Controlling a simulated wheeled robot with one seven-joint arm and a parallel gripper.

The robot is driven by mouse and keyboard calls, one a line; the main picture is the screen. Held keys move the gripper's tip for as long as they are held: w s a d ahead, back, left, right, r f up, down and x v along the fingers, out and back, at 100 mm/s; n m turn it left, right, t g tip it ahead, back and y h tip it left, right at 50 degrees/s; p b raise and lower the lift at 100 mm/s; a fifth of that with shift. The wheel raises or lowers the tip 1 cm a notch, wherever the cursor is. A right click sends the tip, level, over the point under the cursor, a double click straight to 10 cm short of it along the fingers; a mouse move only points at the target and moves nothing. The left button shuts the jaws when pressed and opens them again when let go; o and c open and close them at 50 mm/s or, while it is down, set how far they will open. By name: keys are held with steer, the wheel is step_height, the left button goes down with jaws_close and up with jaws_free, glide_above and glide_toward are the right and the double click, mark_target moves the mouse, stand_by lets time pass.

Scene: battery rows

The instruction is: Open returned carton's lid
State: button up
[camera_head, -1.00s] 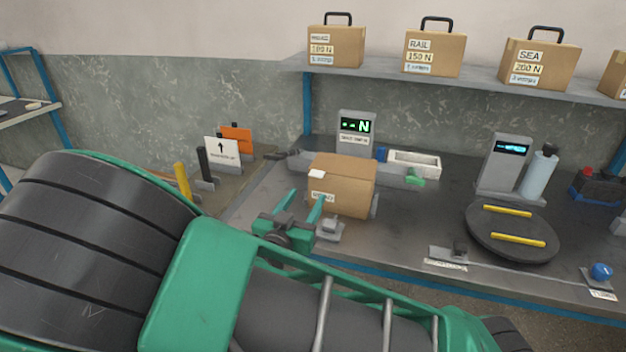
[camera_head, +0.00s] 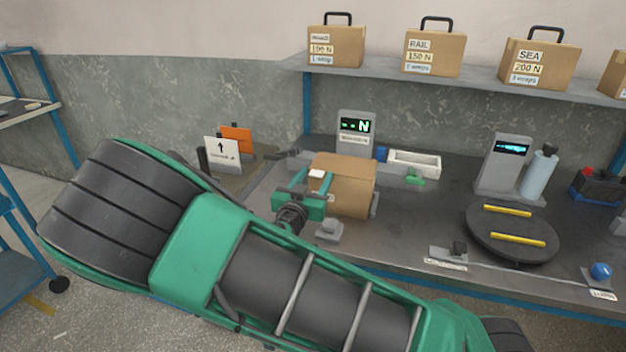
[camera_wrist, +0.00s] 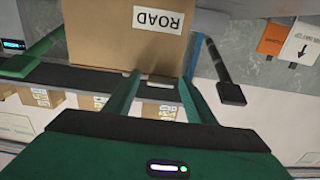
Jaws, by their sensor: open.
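The returned carton (camera_head: 352,190) is a brown box on the workbench, with its lid looking shut and a white patch on its top near the left corner. Its side with the label "ROAD" fills the upper part of the wrist view (camera_wrist: 95,35), upside down. My gripper (camera_head: 312,184) is at the carton's left front top edge, in front of part of its near side. In the wrist view my gripper (camera_wrist: 160,80) is open, its two teal fingers pointing at the carton's top edge. I cannot tell whether they touch it.
A force display (camera_head: 356,130) stands behind the carton, and a white tray (camera_head: 414,163) is behind right. A round turntable (camera_head: 512,232) is right. Signs (camera_head: 222,155) stand left. A shelf (camera_head: 470,82) with handled cartons runs above.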

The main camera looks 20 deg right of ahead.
jaws_close()
steer(key=shift+r, duration=0.15)
